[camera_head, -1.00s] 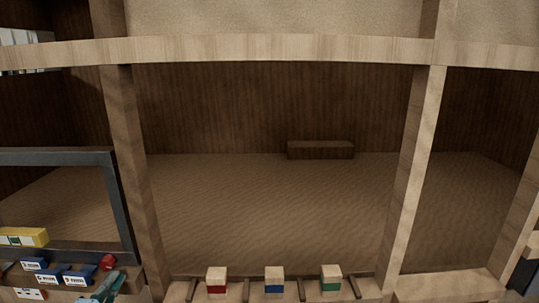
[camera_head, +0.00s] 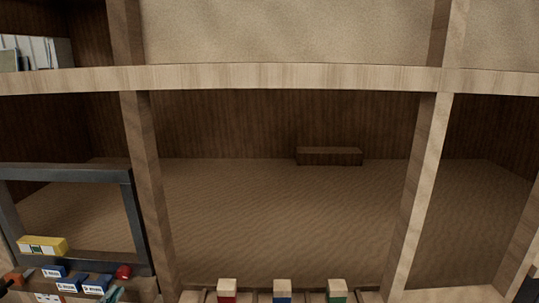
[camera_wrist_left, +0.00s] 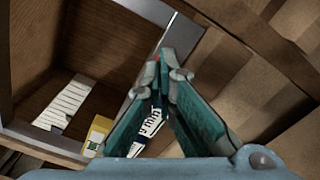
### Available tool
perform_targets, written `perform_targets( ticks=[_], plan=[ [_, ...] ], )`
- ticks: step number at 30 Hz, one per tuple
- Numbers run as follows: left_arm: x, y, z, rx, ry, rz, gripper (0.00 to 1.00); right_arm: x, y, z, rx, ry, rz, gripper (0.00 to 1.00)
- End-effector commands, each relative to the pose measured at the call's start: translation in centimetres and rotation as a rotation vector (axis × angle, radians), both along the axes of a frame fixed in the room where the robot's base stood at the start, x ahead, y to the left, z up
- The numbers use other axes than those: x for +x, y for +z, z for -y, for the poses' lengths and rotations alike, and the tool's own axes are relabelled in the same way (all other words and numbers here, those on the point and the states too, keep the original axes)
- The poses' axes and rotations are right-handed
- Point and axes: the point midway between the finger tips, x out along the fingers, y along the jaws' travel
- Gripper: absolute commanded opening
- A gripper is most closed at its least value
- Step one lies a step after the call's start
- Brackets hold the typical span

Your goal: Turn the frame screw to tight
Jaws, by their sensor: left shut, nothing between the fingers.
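A dark grey metal frame (camera_head: 140,225) stands at the left in the head view. A red knob (camera_head: 124,272), which looks like the frame screw, sits at its lower right corner. Whether it is tight or loose cannot be told. The teal left gripper (camera_head: 112,295) shows at the bottom edge, just below and slightly left of the knob. In the wrist view the left gripper (camera_wrist_left: 160,78) has its fingertips together with nothing between them. A small bit of red (camera_wrist_left: 158,54) shows just beyond the tips; contact cannot be told. My right gripper is not in view.
A yellow box (camera_head: 42,245) and several blue labelled blocks (camera_head: 70,284) lie along the frame's lower edge. Red (camera_head: 227,288), blue (camera_head: 282,289) and green (camera_head: 337,289) banded blocks stand at the bottom. Wooden posts (camera_head: 150,190) divide the open shelf.

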Motion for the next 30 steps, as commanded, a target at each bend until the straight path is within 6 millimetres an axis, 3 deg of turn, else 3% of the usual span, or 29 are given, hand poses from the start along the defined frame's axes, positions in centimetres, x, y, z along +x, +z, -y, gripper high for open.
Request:
perform_targets(
  ticks=[6, 12, 30],
  plan=[
    [3.3, -0.9, -0.1, -0.010, 0.002, 0.005, 0.00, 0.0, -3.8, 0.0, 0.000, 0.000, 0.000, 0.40],
    [5.9, -0.7, -0.1, -0.012, 0.001, 0.003, 0.00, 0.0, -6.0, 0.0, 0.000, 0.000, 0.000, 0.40],
    [6.6, 0.0, -0.2, -0.009, 0.000, 0.008, 0.00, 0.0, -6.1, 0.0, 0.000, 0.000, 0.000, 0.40]
  ],
)
